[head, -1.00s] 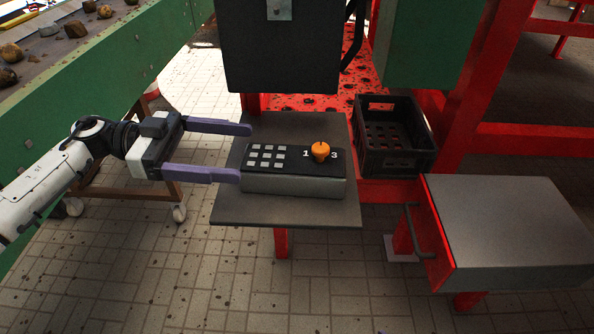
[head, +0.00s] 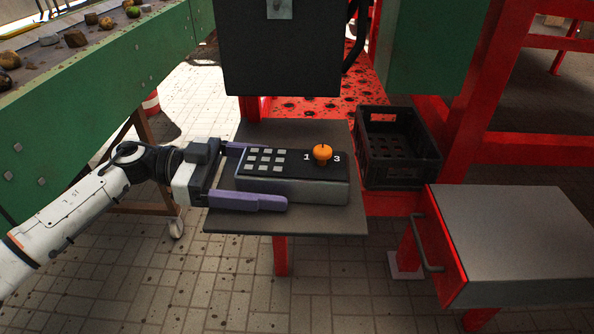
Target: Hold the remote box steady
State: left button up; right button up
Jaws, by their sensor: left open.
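The remote box (head: 300,186) is a dark box with several light buttons and an orange knob (head: 322,153) between the numbers 1 and 3. It lies flat on a grey shelf (head: 335,218). My left gripper (head: 262,175) is open around the box's left end. One purple finger runs along the near side; the other is at the far side, its tip hidden behind the box. Whether the fingers touch the box I cannot tell. My right gripper is not in view.
A black crate (head: 393,180) stands right of the shelf. A grey-topped red cabinet (head: 505,232) with a handle is at the lower right. A dark cabinet (head: 283,60) hangs behind the shelf. A green conveyor (head: 100,85) with potatoes runs at the upper left.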

pick_arm(q)
jog(key=shift+d+r+p, duration=0.3)
jog(key=shift+d+r, duration=0.05)
jog(key=shift+d, duration=0.25)
jog(key=shift+d+f, duration=0.1)
jog(key=shift+d, duration=0.25)
jog(key=shift+d+f+p, duration=0.1)
jog(key=shift+d+p, duration=0.2)
jog(key=shift+d+f, duration=0.15)
jog(key=shift+d, duration=0.05)
jog(key=shift+c, duration=0.4)
jog(key=c, duration=0.8)
jog(key=shift+o, duration=0.2)
jog(key=o, duration=0.8)
